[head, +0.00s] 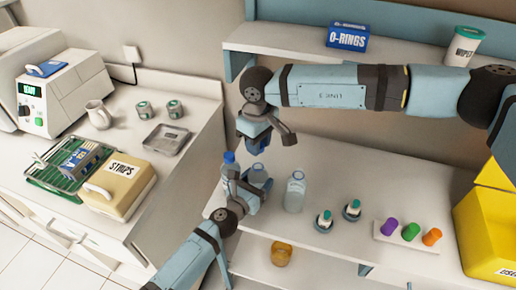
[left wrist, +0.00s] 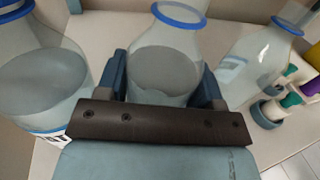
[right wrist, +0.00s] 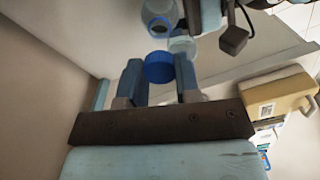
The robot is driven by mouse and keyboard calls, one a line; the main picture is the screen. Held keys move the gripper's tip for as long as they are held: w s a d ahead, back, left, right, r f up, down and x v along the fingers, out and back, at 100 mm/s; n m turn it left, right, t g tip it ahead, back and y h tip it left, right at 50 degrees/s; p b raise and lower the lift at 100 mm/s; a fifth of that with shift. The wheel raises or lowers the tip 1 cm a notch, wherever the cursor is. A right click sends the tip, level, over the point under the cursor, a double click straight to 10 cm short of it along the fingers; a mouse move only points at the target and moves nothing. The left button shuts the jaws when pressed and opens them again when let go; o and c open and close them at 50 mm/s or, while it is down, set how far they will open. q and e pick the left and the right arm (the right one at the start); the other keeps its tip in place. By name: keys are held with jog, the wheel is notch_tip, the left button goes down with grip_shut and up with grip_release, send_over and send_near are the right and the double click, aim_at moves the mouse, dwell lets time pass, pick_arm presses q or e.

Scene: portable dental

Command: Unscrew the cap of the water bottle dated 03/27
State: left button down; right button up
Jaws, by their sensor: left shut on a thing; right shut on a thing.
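Three clear water bottles stand in a row on the white shelf top. My left gripper (head: 246,186) is shut around the middle bottle (head: 260,176), whose body shows between its fingers in the left wrist view (left wrist: 165,70). My right gripper (head: 262,141) is above that bottle, shut on a blue cap (right wrist: 159,67). The cap appears apart from the bottle. The left bottle (head: 229,168) has a blue top and is close beside the held one. The right bottle (head: 295,192) stands free. A partial label shows on the left bottle (left wrist: 45,90); I cannot read any date.
Two small teal-topped containers (head: 324,220) and a rack (head: 405,236) with purple, green and orange items stand to the right. A yellow bin (head: 490,225) is at far right. An O-rings box (head: 347,35) sits on the upper shelf (head: 285,40). A gap separates the left counter.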

pick_arm(q)
jog(key=shift+c, duration=0.8)
grip_release()
jog(key=shift+s+a, duration=0.1)
jog(key=v, duration=1.2)
